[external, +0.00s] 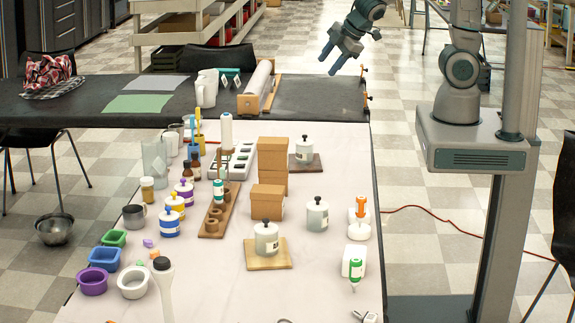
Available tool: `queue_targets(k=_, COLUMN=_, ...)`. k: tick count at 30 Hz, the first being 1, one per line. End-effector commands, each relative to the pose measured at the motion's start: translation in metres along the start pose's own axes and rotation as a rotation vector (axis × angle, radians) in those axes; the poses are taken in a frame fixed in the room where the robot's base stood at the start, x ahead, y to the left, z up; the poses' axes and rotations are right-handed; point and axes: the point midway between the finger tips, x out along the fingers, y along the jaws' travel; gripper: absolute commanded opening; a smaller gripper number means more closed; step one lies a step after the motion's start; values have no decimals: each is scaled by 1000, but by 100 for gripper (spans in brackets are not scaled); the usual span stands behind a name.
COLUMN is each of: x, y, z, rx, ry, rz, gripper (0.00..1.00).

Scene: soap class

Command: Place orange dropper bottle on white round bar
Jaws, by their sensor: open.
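The orange dropper bottle (361,207) stands upright toward the right edge of the white table. The white round bar (359,231) is directly in front of it in the picture. From this angle I cannot tell whether the bottle's base touches the bar, rests on it, or stands behind it. My gripper (328,66) is high up at the far end of the table, well apart from both. Its two blue fingers point down and left, spread apart, with nothing between them.
A white block (351,259) with a green dropper bottle (357,269) is nearer the camera. White lidded jars (317,216) and stacked brown boxes (272,166) stand left of the orange bottle. Coloured bowls (92,281) and several bottles crowd the left side. A dark table (320,97) lies beyond.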

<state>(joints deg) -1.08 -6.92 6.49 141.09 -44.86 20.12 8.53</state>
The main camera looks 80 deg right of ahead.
Motion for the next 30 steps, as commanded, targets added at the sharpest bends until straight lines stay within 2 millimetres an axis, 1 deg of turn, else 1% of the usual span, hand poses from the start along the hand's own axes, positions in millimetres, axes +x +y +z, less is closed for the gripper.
queue_targets(k=1, x=-19, y=9, z=11, rx=87, ry=-19, rz=20, gripper=47)
queue_targets(k=3, x=-42, y=14, z=27, rx=204, ry=-50, rz=22, gripper=47)
queue_targets(k=5, x=-61, y=14, z=40, rx=304, ry=-72, rz=9, gripper=47)
queue_targets(k=6, x=-74, y=11, z=48, rx=366, ry=-83, rz=-7, gripper=47)
queue_targets(k=9, x=-102, y=0, z=64, rx=504, ry=-99, rz=-67, gripper=47)
queue_targets(k=12, x=-124, y=-15, z=73, rx=603, ry=-101, rz=-136, gripper=47)
queue_targets(k=15, x=-139, y=-26, z=78, rx=664, ry=-98, rz=-196, gripper=47)
queue_targets(k=18, x=-147, y=-33, z=80, rx=694, ry=-95, rz=-231, gripper=47)
queue_targets(k=21, x=-149, y=-36, z=80, rx=702, ry=-95, rz=-243, gripper=47)
queue_targets(k=28, x=-148, y=-36, z=80, rx=701, ry=-96, rz=-242, gripper=47)
queue_targets(k=30, x=-142, y=-39, z=82, rx=700, ry=-99, rz=-243, gripper=47)
